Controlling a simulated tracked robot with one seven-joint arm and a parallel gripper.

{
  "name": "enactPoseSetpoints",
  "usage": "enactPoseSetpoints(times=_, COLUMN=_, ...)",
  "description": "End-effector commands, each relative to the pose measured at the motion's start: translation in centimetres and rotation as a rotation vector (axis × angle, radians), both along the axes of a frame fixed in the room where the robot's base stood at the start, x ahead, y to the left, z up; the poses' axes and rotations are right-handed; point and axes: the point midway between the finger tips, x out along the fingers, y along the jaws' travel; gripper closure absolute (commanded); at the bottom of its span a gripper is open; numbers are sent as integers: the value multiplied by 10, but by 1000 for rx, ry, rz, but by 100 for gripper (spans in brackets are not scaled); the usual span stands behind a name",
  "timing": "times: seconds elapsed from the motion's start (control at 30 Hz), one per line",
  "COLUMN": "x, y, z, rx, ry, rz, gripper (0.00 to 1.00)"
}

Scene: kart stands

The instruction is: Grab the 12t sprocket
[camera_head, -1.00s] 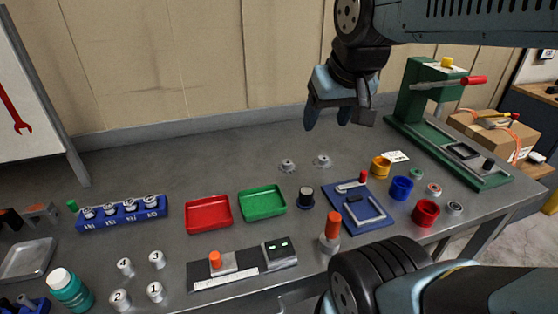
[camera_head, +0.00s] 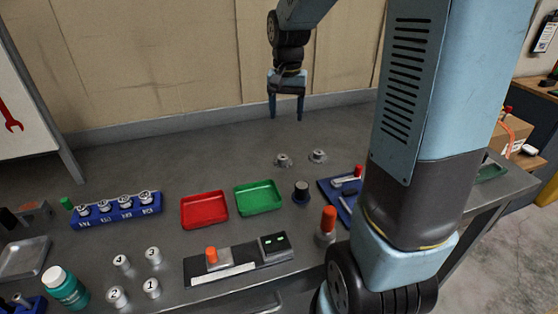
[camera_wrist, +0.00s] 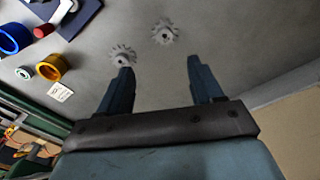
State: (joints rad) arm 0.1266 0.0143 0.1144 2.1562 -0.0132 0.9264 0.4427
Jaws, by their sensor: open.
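Two small grey toothed sprockets lie flat on the grey bench behind the green tray, a left one (camera_head: 283,160) and a right one (camera_head: 318,156). In the wrist view one sprocket (camera_wrist: 124,55) is near the tip of the left finger, and the other (camera_wrist: 165,31) is farther out, between the lines of the fingers. I cannot count their teeth, so I cannot tell which is the 12t. My gripper (camera_head: 286,118) is open and empty, fingers pointing down, above and behind the sprockets. It also shows in the wrist view (camera_wrist: 160,65), touching neither sprocket.
A green tray (camera_head: 258,196) and a red tray (camera_head: 205,209) stand in front of the sprockets. A dark-bodied knob (camera_head: 301,191) stands beside the green tray. A yellow ring (camera_wrist: 50,67) and a white card (camera_wrist: 60,92) lie nearby. The bench's back left is clear.

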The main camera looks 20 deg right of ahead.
Motion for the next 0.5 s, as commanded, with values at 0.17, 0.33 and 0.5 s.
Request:
enactPoseSetpoints(times=0.17, x=16, y=-1, z=-18, rx=9, ry=37, rz=-38, gripper=34)
enactPoseSetpoints(times=0.33, x=20, y=-1, z=-32, rx=11, ry=48, rz=-47, gripper=34)
enactPoseSetpoints(times=0.5, x=19, y=-1, z=-59, rx=11, ry=50, rz=-47, gripper=34)
